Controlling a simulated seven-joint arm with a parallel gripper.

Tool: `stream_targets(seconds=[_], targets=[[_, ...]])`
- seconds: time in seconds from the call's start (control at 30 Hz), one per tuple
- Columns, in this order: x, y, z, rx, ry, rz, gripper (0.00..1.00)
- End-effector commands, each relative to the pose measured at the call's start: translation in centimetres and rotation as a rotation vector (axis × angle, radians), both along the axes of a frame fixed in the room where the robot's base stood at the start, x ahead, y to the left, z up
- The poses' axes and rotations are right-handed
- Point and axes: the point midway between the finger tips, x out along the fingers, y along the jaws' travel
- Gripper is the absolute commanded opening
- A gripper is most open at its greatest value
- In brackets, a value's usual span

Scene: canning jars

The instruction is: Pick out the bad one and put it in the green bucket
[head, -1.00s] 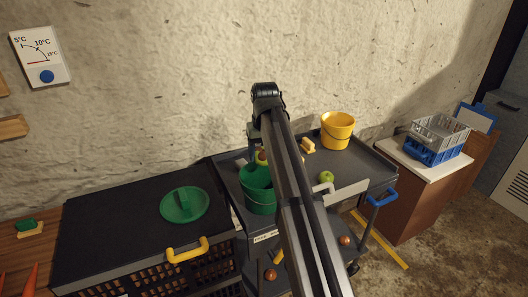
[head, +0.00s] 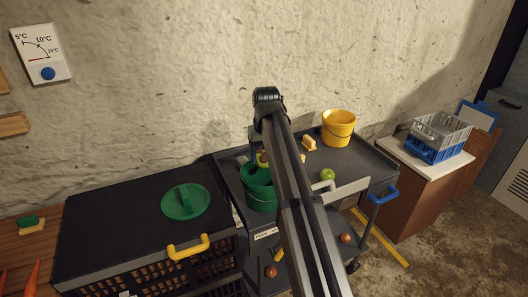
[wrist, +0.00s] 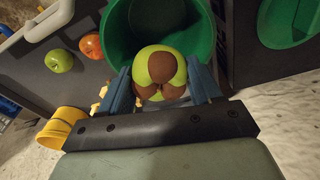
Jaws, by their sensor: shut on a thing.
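In the wrist view my gripper (wrist: 170,82) is shut on a green apple with large brown patches (wrist: 160,68). The green bucket (wrist: 122,28) lies directly beyond the apple in that view, so the apple is over its opening; its exact height above the rim is hard to tell. In the head view the green bucket (head: 260,198) stands on the dark cart top, and my arm hides most of the gripper and part of the bucket. A clean green apple (head: 327,174) sits on the cart; it also shows in the wrist view, beside a red-orange apple (wrist: 91,46).
A yellow bucket (head: 339,130) stands at the cart's back. A round green lid (head: 186,203) lies on the dark crate top to the left. A grey and blue basket (head: 437,138) sits on a cabinet at right. Several reddish items lie on the cart's lower shelf.

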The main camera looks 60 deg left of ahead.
Motion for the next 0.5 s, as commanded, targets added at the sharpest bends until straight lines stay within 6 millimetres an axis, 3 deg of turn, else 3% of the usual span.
stream_targets(seconds=[0.5], targets=[[0.0,0.0,-2.1,0.000,0.000,0.000,0.52]])
